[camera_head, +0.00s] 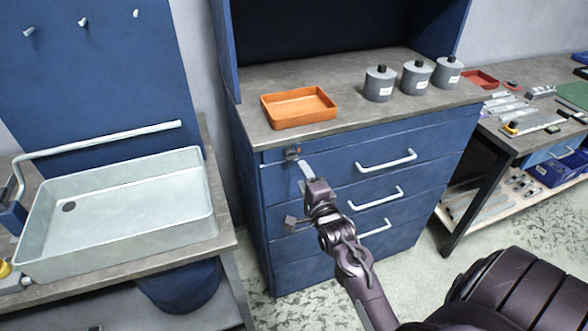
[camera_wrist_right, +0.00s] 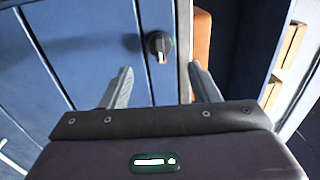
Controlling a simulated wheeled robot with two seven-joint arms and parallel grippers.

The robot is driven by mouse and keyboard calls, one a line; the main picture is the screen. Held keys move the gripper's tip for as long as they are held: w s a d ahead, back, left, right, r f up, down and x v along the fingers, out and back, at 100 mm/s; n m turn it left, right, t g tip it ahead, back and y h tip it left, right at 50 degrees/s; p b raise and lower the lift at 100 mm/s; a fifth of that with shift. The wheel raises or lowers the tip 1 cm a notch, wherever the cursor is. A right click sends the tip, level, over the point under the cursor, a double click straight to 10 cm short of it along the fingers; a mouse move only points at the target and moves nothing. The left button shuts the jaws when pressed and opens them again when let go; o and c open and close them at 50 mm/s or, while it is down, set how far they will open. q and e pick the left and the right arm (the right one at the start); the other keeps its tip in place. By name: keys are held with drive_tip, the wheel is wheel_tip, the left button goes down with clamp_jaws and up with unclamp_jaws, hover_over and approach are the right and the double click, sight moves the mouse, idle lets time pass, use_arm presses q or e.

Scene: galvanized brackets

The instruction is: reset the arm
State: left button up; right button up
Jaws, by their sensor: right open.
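My right gripper (camera_head: 297,194) hangs in front of the blue drawer cabinet (camera_head: 330,160), with its arm coming in from the lower right. Its two fingers are spread apart and nothing is between them. In the right wrist view the open gripper (camera_wrist_right: 162,84) points at the blue cabinet front, beside a dark round knob (camera_wrist_right: 159,45). The same knob shows in the head view (camera_head: 292,153), just above the gripper. Whether a fingertip touches the cabinet I cannot tell. My left gripper is not in view.
An orange tray (camera_head: 298,107) and several grey lidded containers (camera_head: 380,84) stand on the cabinet top. A sink basin (camera_head: 125,212) is at left. A workbench (camera_head: 530,140) with metal parts is at right. Bare floor (camera_head: 425,275) lies before the cabinet.

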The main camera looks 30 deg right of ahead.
drive_tip(key=s+a+f+n+g+y, duration=0.1)
drive_tip(key=s+a+f+n+g, duration=0.25)
drive_tip(key=f, duration=0.75)
drive_tip(key=s+a+f+n+g+y, duration=0.2)
drive_tip(key=s+a+f+n, duration=0.2)
drive_tip(key=f, duration=0.7)
drive_tip(key=s+a+f+n+g+y, duration=0.15)
drive_tip(key=s+a+f+n, duration=0.25)
drive_tip(key=f, duration=0.7)
drive_tip(key=s+f+n+g, duration=0.3)
drive_tip(key=s+f, duration=0.3)
drive_tip(key=s, duration=0.4)
drive_tip(key=s+a+f+n+g, duration=0.1)
drive_tip(key=s+f+n+g, duration=0.2)
drive_tip(key=s+f, duration=0.3)
drive_tip(key=s+a+f+n+g, duration=0.1)
drive_tip(key=s+f+n+g, duration=0.2)
drive_tip(key=s, duration=1.3)
wheel_tip(320, 180, down, 4)
drive_tip(key=n, duration=0.2)
drive_tip(key=shift+s+r+n, duration=0.15)
drive_tip(key=shift+s+n, duration=0.05)
drive_tip(key=shift+n, duration=0.15)
